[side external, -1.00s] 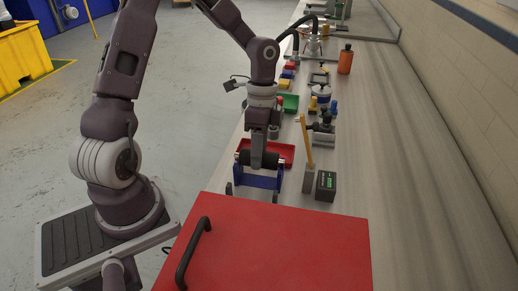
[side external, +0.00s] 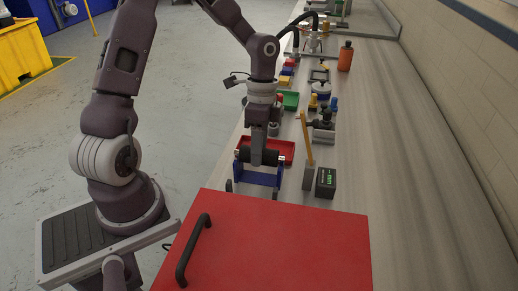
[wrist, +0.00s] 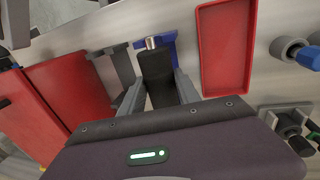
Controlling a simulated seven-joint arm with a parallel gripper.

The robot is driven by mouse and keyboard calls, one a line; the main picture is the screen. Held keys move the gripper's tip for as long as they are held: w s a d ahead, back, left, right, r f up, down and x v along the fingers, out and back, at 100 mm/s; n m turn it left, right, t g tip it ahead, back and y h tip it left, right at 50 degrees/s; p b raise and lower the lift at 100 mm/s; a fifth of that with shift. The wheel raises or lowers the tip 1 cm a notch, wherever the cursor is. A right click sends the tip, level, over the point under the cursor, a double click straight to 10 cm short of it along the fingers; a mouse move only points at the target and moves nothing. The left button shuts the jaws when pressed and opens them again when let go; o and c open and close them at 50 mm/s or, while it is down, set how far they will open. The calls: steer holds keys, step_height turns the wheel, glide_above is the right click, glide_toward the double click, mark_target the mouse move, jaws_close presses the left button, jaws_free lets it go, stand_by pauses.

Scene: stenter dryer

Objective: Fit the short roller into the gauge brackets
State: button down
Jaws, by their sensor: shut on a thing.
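The short roller (side external: 243,154) is dark with pale metal ends. My gripper (side external: 257,162) is shut on it around its middle. In the wrist view the roller (wrist: 156,66) lies between the two grey fingers (wrist: 158,95), with one metal end showing beyond. The blue gauge brackets (side external: 258,179) stand just below the roller in the side view. Part of one blue bracket (wrist: 169,42) shows beside the roller's metal end in the wrist view. I cannot tell whether the roller ends touch the brackets; the far side is hidden.
A red tray (side external: 287,147) lies close behind the brackets. A black box with a green display (side external: 326,183) and a yellow upright lever (side external: 307,139) stand to the right. A large red panel with a handle (side external: 290,245) fills the foreground. The bench at right is clear.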

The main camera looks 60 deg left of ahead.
steer(key=shift+f, duration=1.5)
steer(key=c, duration=0.8)
jaws_free()
steer(key=r, duration=0.4)
steer(key=w+a+r, duration=0.1)
steer(key=r, duration=0.2)
steer(key=s+d+r+n+t, duration=0.3)
steer(key=s+d+r+n, duration=0.1)
steer(key=s+r, duration=0.3)
steer(key=s+d+r+n+t+y, duration=0.1)
steer(key=s+d+r+n+t, duration=0.2)
steer(key=s+r, duration=0.4)
steer(key=s+n+t, duration=0.1)
steer(key=s+n, duration=0.1)
steer(key=s, duration=0.1)
steer(key=shift+d+y, duration=0.3)
steer(key=shift+d, duration=0.1)
